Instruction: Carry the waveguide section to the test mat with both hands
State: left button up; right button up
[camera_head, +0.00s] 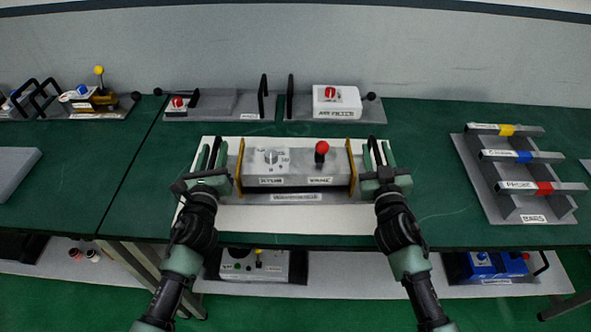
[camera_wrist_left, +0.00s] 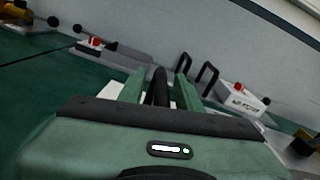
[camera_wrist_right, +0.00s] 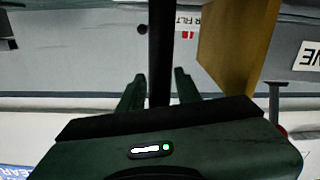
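The waveguide section (camera_head: 297,166) is a grey box with brass end flanges, a silver knob and a red-topped knob. It appears to rest level on the white mat (camera_head: 297,219), whose front label is hard to read. My left gripper (camera_head: 211,157) is at its left end, with a black handle bar (camera_wrist_left: 160,86) between its fingers. My right gripper (camera_head: 379,156) is at its right end, with another black handle bar (camera_wrist_right: 160,55) between its fingers. Both grippers are open, with gaps showing beside the bars. A brass flange (camera_wrist_right: 236,45) shows close by in the right wrist view.
Behind stand a grey tray with a red knob (camera_head: 178,102) and the white air filter box (camera_head: 337,101). A grey rack with coloured bars (camera_head: 520,185) is at right. Green table is bare between mat and rack. Units sit on the shelf below.

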pick_arm(q)
grip_shut()
pick_arm(e)
grip_shut()
dwell(0.9)
pick_arm(q)
jog(key=shift+w+r, duration=0.1)
jog(key=shift+r, duration=0.15)
pick_arm(e)
jog(key=shift+w+r, duration=0.1)
jog(key=shift+r, duration=0.2)
